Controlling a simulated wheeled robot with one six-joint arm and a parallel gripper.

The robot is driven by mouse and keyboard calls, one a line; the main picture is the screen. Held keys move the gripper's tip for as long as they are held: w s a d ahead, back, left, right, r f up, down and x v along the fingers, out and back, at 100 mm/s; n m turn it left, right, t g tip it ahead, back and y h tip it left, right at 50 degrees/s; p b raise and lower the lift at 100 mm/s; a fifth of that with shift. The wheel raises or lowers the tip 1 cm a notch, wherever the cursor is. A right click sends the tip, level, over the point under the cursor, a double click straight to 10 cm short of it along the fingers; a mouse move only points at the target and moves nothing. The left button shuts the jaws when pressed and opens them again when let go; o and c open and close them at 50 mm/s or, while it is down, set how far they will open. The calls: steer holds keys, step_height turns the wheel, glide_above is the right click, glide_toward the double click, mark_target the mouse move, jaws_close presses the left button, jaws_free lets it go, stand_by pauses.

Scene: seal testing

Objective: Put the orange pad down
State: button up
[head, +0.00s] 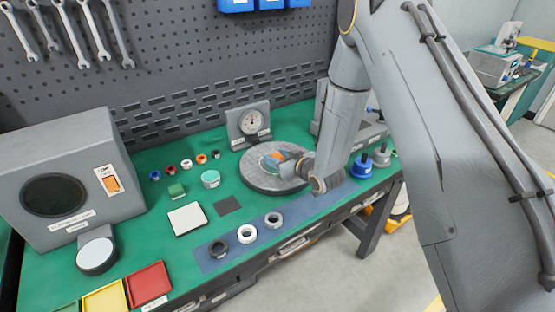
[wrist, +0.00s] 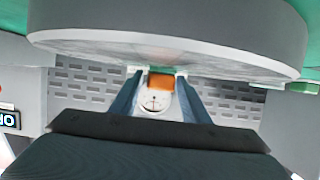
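The orange pad (head: 277,155) is at the tip of my gripper (head: 274,160), over the round grey disc (head: 249,180) in the head view. In the wrist view the orange pad (wrist: 160,82) sits between the two blue fingers of my gripper (wrist: 160,80), which appear closed on its sides. The disc's pale rim (wrist: 100,47) spans the top of the wrist view, close to the pad. I cannot tell whether the pad touches the disc.
A dial gauge (head: 252,122) stands behind the disc. Several rings stand on the blue strip (head: 217,258). A grey box (head: 60,180) stands far left.

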steer(key=c, duration=0.9)
steer(key=shift+r, duration=0.1)
